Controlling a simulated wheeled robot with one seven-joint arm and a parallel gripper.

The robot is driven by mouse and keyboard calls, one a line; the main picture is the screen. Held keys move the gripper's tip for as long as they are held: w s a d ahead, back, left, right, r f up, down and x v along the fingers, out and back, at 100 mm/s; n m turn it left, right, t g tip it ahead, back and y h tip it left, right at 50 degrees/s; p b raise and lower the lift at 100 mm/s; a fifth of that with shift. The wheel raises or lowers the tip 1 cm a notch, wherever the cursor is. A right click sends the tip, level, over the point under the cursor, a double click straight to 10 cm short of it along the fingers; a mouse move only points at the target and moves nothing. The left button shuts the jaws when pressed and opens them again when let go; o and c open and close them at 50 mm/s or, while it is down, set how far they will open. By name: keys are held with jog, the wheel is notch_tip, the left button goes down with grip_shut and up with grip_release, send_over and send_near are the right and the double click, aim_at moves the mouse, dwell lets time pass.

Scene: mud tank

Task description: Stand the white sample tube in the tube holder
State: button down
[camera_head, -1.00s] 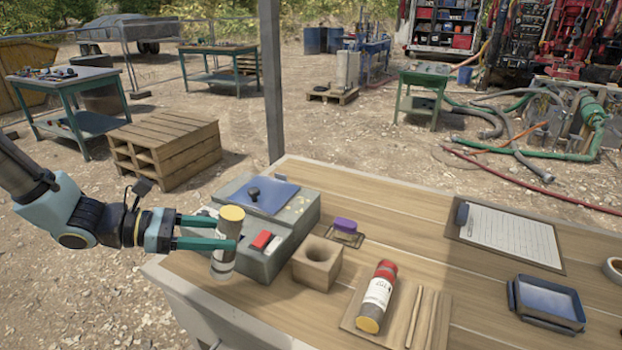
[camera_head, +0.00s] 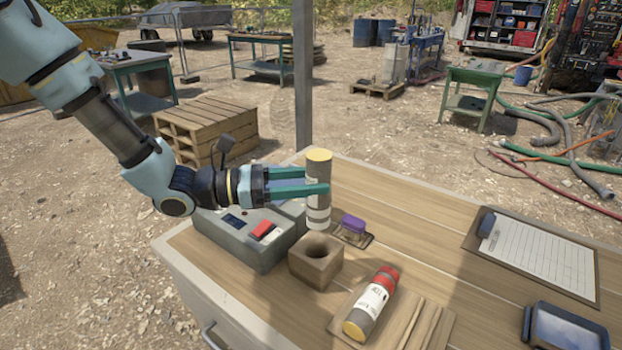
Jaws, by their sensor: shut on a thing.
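The hole looks empty. I cannot tell how far the tube is from the hole in depth.
A grey box with a red switch (camera_head: 264,231) stands left of the holder, partly under my gripper. A purple-topped object (camera_head: 352,225) lies behind right. A second, red-banded tube (camera_head: 372,303) lies on a board at the front. A clipboard (camera_head: 535,255) and blue tray (camera_head: 565,332) lie right.

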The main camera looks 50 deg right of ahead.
aim_at(309, 226)
jog(key=shift+f+b, duration=3.65)
jog(key=shift+f, duration=1.8)
jog(key=shift+c, duration=0.7)
grip_release()
jog(key=shift+w+a, duration=0.1)
jog(key=b+v, duration=0.2)
jog(key=v, duration=0.8)
jog(key=shift+w+a, duration=0.2)
jog(key=shift+a, duration=0.05)
